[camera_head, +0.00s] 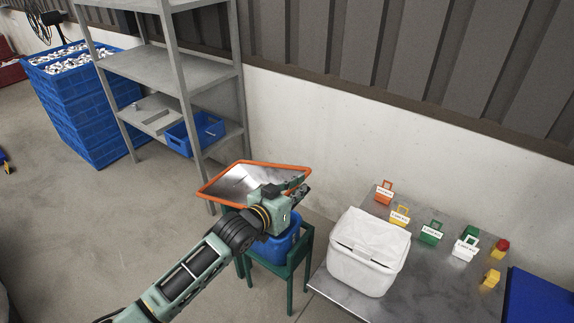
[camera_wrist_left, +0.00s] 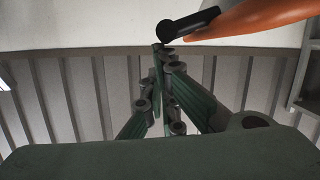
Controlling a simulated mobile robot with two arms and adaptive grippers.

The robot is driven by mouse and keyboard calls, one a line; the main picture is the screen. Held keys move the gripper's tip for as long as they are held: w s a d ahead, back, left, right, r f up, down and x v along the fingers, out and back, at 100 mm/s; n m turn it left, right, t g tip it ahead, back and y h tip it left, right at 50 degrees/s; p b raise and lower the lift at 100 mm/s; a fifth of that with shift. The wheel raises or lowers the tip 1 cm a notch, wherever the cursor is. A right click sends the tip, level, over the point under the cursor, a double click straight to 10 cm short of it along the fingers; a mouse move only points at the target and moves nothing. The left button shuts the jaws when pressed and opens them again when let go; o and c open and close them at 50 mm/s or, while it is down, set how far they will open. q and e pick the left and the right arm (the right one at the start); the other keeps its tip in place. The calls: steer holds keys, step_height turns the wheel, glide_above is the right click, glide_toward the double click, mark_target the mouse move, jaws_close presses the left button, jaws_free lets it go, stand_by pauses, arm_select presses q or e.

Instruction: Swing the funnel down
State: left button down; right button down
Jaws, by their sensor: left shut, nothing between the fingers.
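The funnel (camera_head: 240,182) is a wide grey metal pan with an orange rim, above a blue bin (camera_head: 275,249) on a green stand (camera_head: 297,262). I cannot tell its exact tilt. My left gripper (camera_head: 304,190) is at the funnel's right side, hiding part of the rim. In the left wrist view the fingers (camera_wrist_left: 165,92) are closed together with nothing between them. An orange edge (camera_wrist_left: 250,20) with a black knob (camera_wrist_left: 186,25) shows just beyond the fingertips there; I cannot tell whether they touch. My right gripper is not in view.
A steel table (camera_head: 345,287) at right holds a white lined bin (camera_head: 368,255), several small coloured tagged items and a blue box (camera_head: 540,300). A grey shelf (camera_head: 165,70) and stacked blue crates (camera_head: 85,110) stand at left.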

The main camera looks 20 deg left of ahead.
arm_select(q)
steer(key=s+d+f+m+b, duration=0.1)
steer(key=d+f+b, duration=0.1)
steer(key=f, duration=0.5)
steer(key=d+f+m+y+b, duration=0.1)
steer(key=d+f+b, duration=0.2)
steer(key=f+b, duration=0.2)
step_height(320, 180, down, 4)
steer(key=shift+s+r, duration=0.25)
steer(key=shift+s, duration=0.15)
steer(key=shift+r, duration=0.1)
